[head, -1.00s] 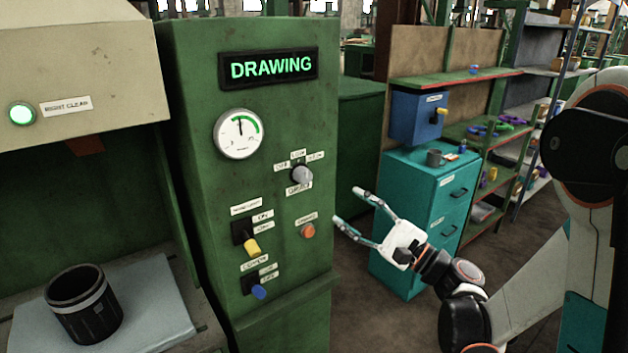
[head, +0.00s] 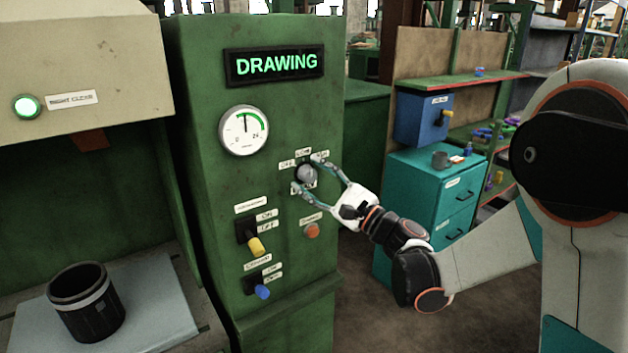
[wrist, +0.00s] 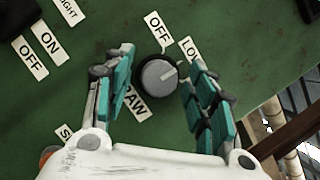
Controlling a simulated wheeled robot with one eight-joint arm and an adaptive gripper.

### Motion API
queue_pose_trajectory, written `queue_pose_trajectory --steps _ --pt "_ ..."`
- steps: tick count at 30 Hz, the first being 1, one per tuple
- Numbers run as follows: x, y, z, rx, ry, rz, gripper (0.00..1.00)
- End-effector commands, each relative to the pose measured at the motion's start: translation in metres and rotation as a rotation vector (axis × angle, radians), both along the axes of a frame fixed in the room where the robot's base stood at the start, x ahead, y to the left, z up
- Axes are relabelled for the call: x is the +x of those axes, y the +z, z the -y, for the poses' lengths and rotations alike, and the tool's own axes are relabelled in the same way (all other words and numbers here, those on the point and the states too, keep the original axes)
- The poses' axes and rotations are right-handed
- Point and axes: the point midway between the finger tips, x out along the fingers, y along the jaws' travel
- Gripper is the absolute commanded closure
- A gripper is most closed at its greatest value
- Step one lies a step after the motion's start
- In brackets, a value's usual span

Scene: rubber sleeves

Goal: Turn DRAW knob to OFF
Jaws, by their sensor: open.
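The grey DRAW knob (head: 307,173) sits on the green control panel (head: 190,150), with OFF, LOW and HIGH labels around its top. In the wrist view the knob (wrist: 159,77) has a pale pointer line aimed toward the LOW label (wrist: 190,52), away from the OFF label (wrist: 159,29). My gripper (head: 307,172) is open, one finger on each side of the knob. In the wrist view my gripper's fingers (wrist: 150,82) show gaps to the knob on both sides. The fingers partly cover the DRAW and right-hand labels. The display (head: 276,65) reads DRAWING in green.
A red-orange button (head: 312,230) sits just below my gripper. A yellow-handled switch (head: 256,246) and a blue-handled switch (head: 262,291) are lower left on the panel. A gauge (head: 244,130) is up left. A teal cabinet (head: 430,200) stands behind my arm.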

Motion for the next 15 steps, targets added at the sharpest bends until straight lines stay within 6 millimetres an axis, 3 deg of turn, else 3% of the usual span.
queue_pose_trajectory --steps 5,10,15 --pt "-0.0001 0.0000 0.0000 0.000 0.000 0.000 0.49" --pt "-0.0002 -0.0001 0.0001 0.000 0.000 0.000 0.87" --pt "-0.0003 -0.0001 0.0001 -0.001 0.000 0.000 0.91"
